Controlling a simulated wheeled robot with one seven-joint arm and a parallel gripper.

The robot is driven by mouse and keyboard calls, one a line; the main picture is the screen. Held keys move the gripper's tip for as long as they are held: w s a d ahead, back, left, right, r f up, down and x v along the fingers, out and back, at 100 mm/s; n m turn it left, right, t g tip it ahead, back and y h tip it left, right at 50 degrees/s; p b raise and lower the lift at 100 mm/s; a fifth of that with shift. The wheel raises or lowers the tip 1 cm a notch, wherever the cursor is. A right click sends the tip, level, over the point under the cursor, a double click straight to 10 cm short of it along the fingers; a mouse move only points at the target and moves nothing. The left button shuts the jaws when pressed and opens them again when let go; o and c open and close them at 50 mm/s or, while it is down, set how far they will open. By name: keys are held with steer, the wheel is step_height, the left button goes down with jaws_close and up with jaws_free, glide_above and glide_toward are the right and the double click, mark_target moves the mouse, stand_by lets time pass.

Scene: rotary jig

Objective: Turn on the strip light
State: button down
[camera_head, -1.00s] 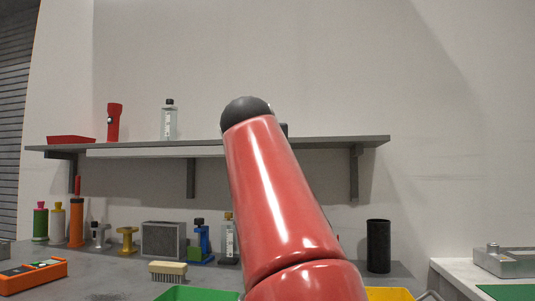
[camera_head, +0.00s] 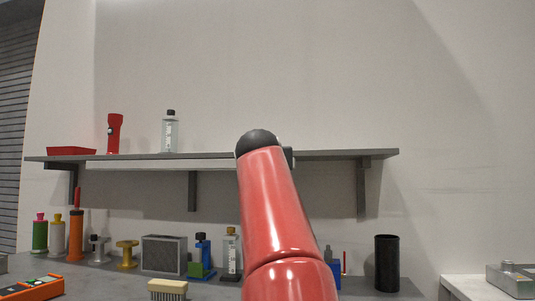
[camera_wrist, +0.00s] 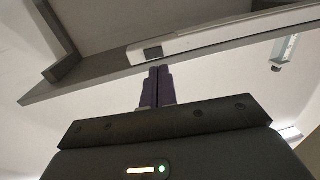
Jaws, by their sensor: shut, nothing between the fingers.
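The strip light (camera_head: 150,164) is a long pale bar along the underside of the grey shelf in the head view. In the wrist view the strip light (camera_wrist: 205,38) runs across the top, with a small dark square switch (camera_wrist: 153,54) on its white casing. It does not look clearly lit. My gripper (camera_wrist: 159,69) is shut and empty, its two dark purple fingers side by side. The fingertips point at the strip light just below the dark switch in the picture; I cannot tell whether they touch. In the head view my red arm hides the gripper.
The grey shelf (camera_head: 330,154) carries a red flashlight (camera_head: 114,133), a clear bottle (camera_head: 170,132) and a red tray (camera_head: 71,150). Brackets (camera_head: 192,190) stand under it. Below, the bench holds several bottles, a grey box (camera_head: 163,255) and a black cylinder (camera_head: 387,262).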

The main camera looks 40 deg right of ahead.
steer(key=p+x, duration=0.2)
steer(key=x, duration=0.5)
